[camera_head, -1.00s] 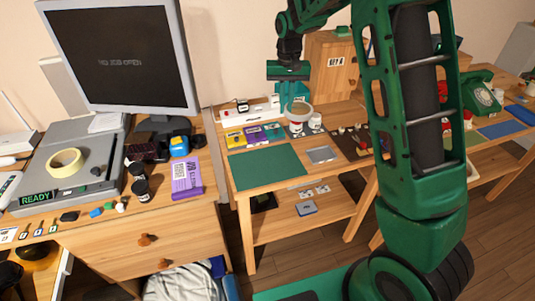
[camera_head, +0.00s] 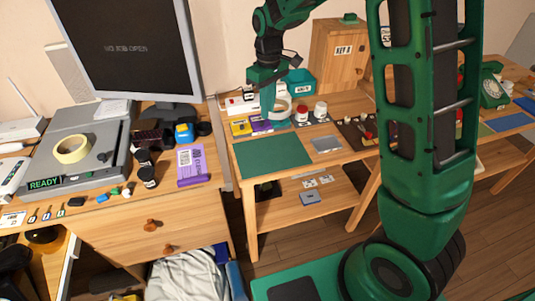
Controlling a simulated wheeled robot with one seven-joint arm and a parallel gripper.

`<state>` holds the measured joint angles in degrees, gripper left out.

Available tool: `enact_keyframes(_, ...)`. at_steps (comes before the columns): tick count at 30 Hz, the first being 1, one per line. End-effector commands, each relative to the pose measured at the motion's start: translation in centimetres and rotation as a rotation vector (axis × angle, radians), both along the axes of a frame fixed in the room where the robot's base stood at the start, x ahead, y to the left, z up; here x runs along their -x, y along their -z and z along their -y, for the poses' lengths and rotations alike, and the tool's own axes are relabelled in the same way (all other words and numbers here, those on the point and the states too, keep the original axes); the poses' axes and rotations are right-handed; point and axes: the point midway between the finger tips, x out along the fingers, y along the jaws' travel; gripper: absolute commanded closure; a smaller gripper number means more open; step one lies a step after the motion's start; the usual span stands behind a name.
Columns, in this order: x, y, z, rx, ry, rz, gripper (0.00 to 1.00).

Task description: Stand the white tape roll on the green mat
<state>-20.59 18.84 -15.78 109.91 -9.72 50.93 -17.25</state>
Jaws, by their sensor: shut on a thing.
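My gripper (camera_head: 270,108) is shut on the white tape roll (camera_head: 284,108), a pale ring at the back of the middle table. It holds the roll by its left side, and the fingers hide part of that side. The roll is behind the green mat (camera_head: 272,157), over or near the purple and yellow cards; its exact height above the table is hard to tell. The green mat lies flat and bare at the front left of this table.
A red-topped jar (camera_head: 302,112) and a white jar (camera_head: 320,110) stand just right of the roll. A grey plate (camera_head: 326,144) lies right of the mat. A cream tape roll (camera_head: 72,149) lies on a grey machine at left. A wooden cabinet (camera_head: 339,57) stands behind.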

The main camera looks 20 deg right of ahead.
Motion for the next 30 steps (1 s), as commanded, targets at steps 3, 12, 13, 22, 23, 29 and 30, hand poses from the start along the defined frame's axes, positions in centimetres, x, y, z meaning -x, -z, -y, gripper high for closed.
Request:
enact_keyframes(3,2.3,0.0,-2.7,-0.001,-0.258,0.006,1.00)
enact_keyframes(12,6.5,0.2,-6.4,0.012,-0.721,0.013,1.00)
enact_keyframes(13,6.7,0.2,-6.6,0.013,-0.745,0.013,1.00)
enact_keyframes(22,7.5,1.9,-4.3,0.015,-0.808,0.009,1.00)
enact_keyframes(23,7.6,2.3,-3.7,0.016,-0.809,0.010,1.00)
enact_keyframes(29,7.9,4.7,0.2,0.015,-0.807,0.010,1.00)
enact_keyframes(30,8.0,5.2,1.0,0.015,-0.808,0.009,1.00)
